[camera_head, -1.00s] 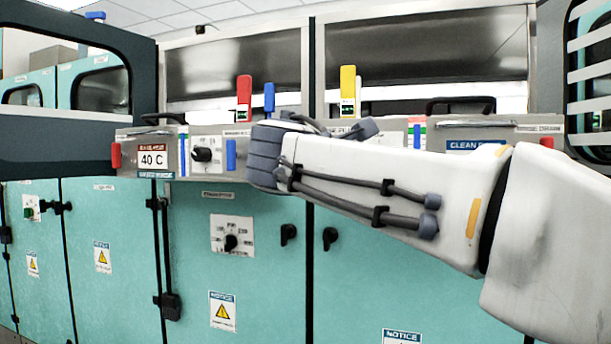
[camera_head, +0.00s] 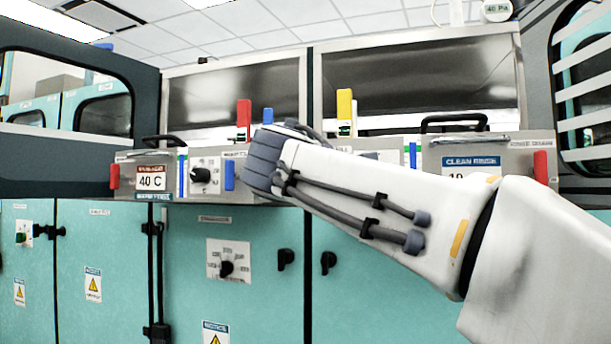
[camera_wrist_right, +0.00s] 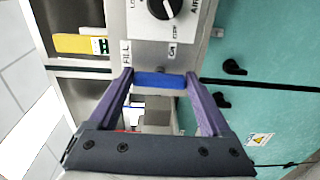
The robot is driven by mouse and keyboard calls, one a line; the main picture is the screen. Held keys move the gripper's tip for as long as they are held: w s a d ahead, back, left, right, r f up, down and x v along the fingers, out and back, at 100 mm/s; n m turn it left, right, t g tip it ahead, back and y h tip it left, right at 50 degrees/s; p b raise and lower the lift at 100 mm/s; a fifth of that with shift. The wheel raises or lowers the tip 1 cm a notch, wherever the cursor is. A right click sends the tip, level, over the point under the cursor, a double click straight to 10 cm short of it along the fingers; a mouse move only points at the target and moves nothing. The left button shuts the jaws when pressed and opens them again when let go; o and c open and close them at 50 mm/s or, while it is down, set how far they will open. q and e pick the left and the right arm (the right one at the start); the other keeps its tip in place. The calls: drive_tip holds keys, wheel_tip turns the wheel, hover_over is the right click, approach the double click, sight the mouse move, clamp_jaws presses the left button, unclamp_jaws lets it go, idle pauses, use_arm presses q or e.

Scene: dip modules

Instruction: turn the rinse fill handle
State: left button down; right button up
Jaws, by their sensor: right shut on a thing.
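A blue fill handle (camera_wrist_right: 160,80) shows in the right wrist view, lying across between the purple fingers of my right gripper (camera_wrist_right: 162,82). My right gripper is shut on it, with a fingertip at each end. A "FILL" label is on the panel beside the left finger, and a second label is by the right one. In the head view my right forearm and wrist cover this handle and the fingers. My left gripper is in neither view.
A dial (camera_wrist_right: 161,5) sits on the same panel just past the handle. In the head view, a red handle (camera_head: 244,118), a yellow handle (camera_head: 344,103) and another blue handle (camera_head: 230,175) stand near my wrist. Teal cabinet doors (camera_head: 365,300) are below the tanks.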

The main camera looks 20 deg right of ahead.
drive_tip(key=shift+d+f, duration=0.1)
drive_tip(key=o, duration=1.2)
drive_tip(key=shift+c, duration=0.2)
drive_tip(key=v, duration=1)
drive_tip(key=shift+s+p, duration=0.25)
drive_tip(key=shift+p, duration=0.2)
